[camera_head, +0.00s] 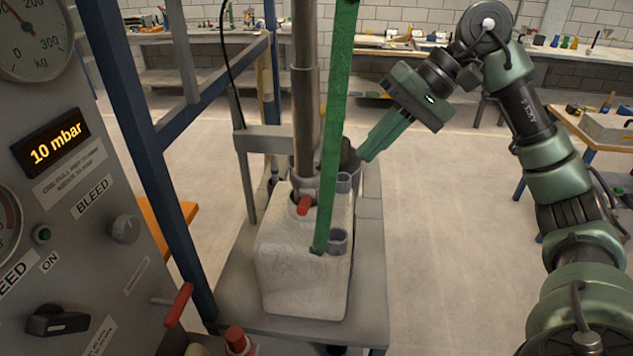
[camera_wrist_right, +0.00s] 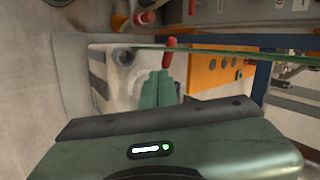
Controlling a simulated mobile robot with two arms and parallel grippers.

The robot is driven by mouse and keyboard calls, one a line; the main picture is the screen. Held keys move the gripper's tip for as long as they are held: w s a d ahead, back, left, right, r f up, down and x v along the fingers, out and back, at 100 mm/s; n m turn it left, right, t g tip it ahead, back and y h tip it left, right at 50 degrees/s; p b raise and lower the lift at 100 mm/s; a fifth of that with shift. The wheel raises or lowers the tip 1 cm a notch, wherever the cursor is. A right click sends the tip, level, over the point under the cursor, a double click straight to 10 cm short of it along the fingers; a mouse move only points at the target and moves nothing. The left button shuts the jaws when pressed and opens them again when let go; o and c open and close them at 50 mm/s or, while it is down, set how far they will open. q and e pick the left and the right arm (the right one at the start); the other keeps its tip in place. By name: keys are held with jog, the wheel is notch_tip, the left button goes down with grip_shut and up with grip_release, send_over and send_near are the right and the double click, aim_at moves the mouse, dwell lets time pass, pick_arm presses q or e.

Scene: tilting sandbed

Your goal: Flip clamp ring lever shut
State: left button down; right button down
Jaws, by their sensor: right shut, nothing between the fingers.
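A short red lever (camera_head: 304,205) sticks out at the pipe collar on top of a white block-shaped container (camera_head: 300,270). In the right wrist view a red lever (camera_wrist_right: 170,45) stands upright just beyond my fingertips. I cannot tell how far it is turned. The ring itself is small and partly hidden. My right gripper (camera_head: 362,155) reaches in from the right, its fingers together and empty, behind and right of the lever. The shut fingers (camera_wrist_right: 157,76) show in the right wrist view, apparently apart from the lever. My left gripper is out of view.
A green strap (camera_head: 336,120) hangs in front of the metal pipe (camera_head: 304,100). A blue frame post (camera_head: 140,130) and a gauge panel (camera_head: 60,200) reading 10 mbar stand left, with another red handle (camera_head: 178,305). Open floor (camera_head: 450,220) lies right of the container.

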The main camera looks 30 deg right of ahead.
jog(key=p, duration=0.5)
send_near(310, 203)
jog(key=x, duration=0.5)
jog(key=shift+w+f, duration=0.1)
jog(key=shift+w+a+f, duration=0.15)
jog(key=shift+a+f, duration=0.25)
jog(key=shift+f+b, duration=0.15)
jog(key=shift+b, duration=0.35)
jog(key=f+t+h+b, duration=0.1)
jog(key=b, duration=0.3)
jog(key=s+f+n+t+h+b, duration=0.1)
jog(key=b, duration=0.3)
jog(key=a+f+t+b, duration=0.1)
jog(key=b, duration=0.4)
jog(key=shift+s+n+t+h, duration=0.35)
jog(key=shift+n+t+h, duration=0.05)
jog(key=shift+r, duration=0.2)
